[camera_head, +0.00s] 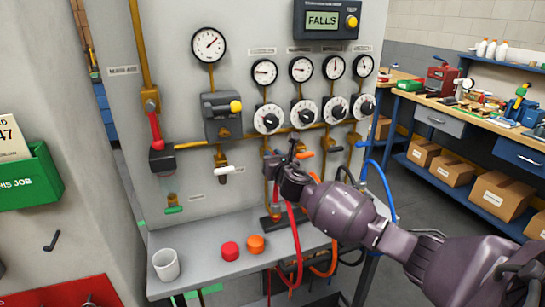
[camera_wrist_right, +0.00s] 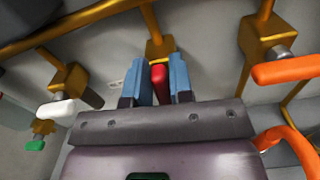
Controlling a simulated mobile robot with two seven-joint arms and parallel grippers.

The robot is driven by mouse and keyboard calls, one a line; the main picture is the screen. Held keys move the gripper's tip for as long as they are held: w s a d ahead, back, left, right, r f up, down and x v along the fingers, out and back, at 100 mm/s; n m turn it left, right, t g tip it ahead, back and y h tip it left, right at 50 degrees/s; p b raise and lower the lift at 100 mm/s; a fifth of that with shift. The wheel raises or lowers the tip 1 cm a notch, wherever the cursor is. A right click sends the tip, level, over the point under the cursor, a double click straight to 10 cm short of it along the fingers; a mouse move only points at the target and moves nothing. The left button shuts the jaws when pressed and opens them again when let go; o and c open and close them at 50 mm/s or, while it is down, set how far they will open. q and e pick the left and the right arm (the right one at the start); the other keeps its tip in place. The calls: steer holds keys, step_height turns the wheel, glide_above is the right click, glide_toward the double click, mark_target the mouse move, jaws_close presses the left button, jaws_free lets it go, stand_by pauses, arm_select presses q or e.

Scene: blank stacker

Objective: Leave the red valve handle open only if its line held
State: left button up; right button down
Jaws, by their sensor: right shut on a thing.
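The red valve handle (camera_wrist_right: 159,83) shows in the right wrist view, upright between the two blue fingers of my right gripper (camera_wrist_right: 158,80), below a brass valve body (camera_wrist_right: 160,48). My right gripper (camera_head: 291,160) is shut on this handle at the panel. In the head view the arm and gripper largely hide the handle. The left one of the row of small gauges (camera_head: 265,72) is above this valve, with a white-scaled knob (camera_head: 268,118) below it; its exact reading is too small to tell. The display (camera_head: 322,20) reads "FALLS". My left gripper is not in view.
An orange handle (camera_head: 305,155) is close to the right of my gripper, and a white handle (camera_head: 230,169) to its left. Red hoses (camera_head: 295,240) and a blue hose (camera_head: 384,180) hang nearby. A white cup (camera_head: 166,265), red cap (camera_head: 230,251) and orange cap (camera_head: 256,244) stand on the shelf.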

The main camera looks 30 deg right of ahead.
steer(key=m, duration=0.3)
steer(key=shift+d+f+p, duration=0.1)
steer(key=shift+d+p, duration=0.15)
steer(key=shift+p, duration=0.15)
steer(key=m, duration=0.4)
steer(key=f+m, duration=0.1)
steer(key=m, duration=0.4)
steer(key=d+m+p, duration=0.1)
steer(key=m, duration=0.3)
steer(key=shift+s+f+m, duration=0.2)
steer(key=shift+f+m, duration=0.1)
steer(key=shift+f, duration=0.1)
steer(key=c, duration=1.1)
jaws_free()
